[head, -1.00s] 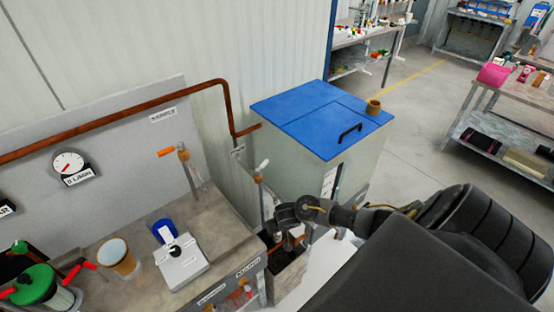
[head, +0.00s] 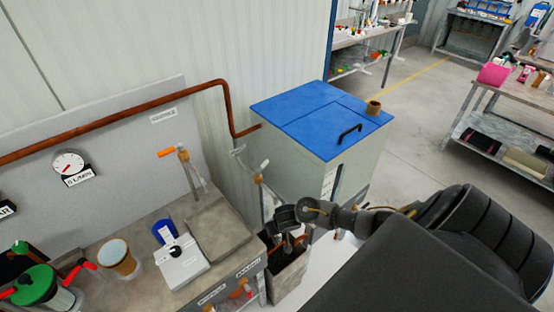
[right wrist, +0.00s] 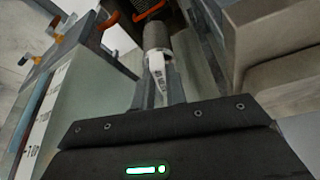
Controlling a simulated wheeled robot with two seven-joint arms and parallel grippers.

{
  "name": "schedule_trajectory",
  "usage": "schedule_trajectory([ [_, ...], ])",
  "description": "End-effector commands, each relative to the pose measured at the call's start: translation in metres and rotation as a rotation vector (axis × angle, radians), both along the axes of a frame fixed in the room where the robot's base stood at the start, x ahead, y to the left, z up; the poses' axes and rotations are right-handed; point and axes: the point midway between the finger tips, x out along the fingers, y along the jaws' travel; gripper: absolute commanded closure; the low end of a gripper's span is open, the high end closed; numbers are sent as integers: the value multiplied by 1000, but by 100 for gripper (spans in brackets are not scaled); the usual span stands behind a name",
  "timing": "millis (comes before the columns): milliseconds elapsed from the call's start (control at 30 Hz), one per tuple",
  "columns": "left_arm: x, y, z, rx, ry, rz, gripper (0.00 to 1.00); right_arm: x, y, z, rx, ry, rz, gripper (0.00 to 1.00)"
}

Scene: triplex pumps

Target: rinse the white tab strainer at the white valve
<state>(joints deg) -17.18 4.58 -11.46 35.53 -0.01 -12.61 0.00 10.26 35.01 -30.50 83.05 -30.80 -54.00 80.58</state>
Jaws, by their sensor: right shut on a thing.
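My right gripper (head: 286,240) points down over the narrow open trough beside the bench, below the white valve (head: 264,166) on its upright pipe. In the right wrist view the gripper (right wrist: 158,84) is shut on the white tab (right wrist: 158,66) of the strainer. The strainer's grey cylinder (right wrist: 157,36) sticks out beyond the fingertips. In the head view the hand and the dark trough hide the strainer. I cannot tell whether water runs on it. My left gripper is not in view.
The grey trough (head: 290,284) stands against the bench's right end. A tank with a blue lid (head: 318,112) is behind it. An orange-handled valve (head: 167,152), a white box (head: 181,262), a brown cup (head: 117,256) and a green-lidded housing (head: 35,284) are on the bench.

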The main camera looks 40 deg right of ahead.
Motion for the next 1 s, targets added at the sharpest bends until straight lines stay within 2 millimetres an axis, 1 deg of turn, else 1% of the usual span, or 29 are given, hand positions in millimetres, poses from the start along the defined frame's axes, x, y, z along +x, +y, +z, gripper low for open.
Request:
schedule_trajectory([
  [467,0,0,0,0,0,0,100,0,0,0,0,0,0,100],
  [533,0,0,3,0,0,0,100,-1,1,3,0,0,0,100],
  [767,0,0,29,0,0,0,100,-14,12,21,1,1,0,100],
  [800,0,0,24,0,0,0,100,-17,15,19,2,-1,1,100],
  [1000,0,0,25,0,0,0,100,-29,26,30,3,-1,1,100],
])
